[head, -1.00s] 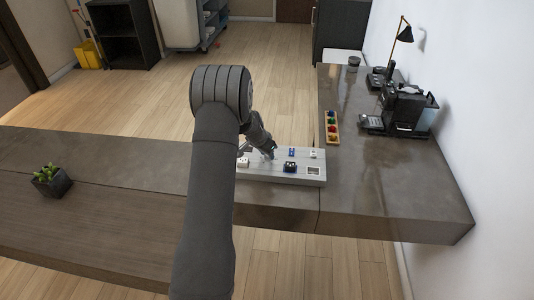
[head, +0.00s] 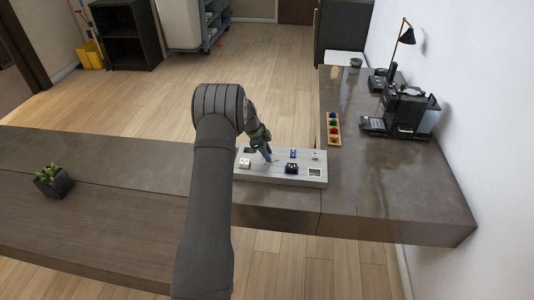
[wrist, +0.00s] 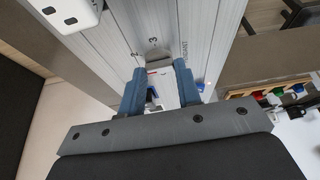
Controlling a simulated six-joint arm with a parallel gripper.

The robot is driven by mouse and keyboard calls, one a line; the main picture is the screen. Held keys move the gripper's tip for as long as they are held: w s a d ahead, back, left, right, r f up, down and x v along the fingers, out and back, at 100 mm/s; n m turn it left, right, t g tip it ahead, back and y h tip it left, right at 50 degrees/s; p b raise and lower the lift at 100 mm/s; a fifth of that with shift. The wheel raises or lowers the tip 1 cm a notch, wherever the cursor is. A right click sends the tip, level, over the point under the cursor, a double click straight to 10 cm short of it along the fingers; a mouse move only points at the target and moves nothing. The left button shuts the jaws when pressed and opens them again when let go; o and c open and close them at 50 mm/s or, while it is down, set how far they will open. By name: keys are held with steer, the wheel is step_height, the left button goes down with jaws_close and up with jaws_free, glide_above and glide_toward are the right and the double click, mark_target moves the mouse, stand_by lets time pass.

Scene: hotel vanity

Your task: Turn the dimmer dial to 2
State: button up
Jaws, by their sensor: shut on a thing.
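The grey control panel (head: 305,181) lies on the counter in the head view. Its ribbed light face (wrist: 205,30) fills the top of the wrist view, with a printed "3" and other small markings just beyond the fingertips. My gripper (head: 267,154) reaches down to the panel's left-middle part. In the wrist view its two blue fingers (wrist: 160,82) stand either side of the dimmer dial, which is pale and mostly hidden between them. The gripper is shut on the dial. I cannot read the dial's setting.
A wooden tray (head: 333,140) of coloured pieces and a coffee machine (head: 403,112) stand right. A potted plant (head: 53,182) is left.

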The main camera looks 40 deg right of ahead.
steer(key=m+y, duration=0.1)
steer(key=m, duration=0.2)
steer(key=m+g+y, duration=0.1)
steer(key=m, duration=0.2)
steer(key=shift+w+d, duration=0.2)
steer(key=shift+m, duration=0.3)
steer(key=o, duration=1)
steer(key=shift+r, duration=0.1)
steer(key=v, duration=1.7)
steer(key=shift+w+d, duration=0.15)
steer(key=shift+w, duration=0.15)
steer(key=x, duration=1.7)
steer(key=shift+s, duration=0.35)
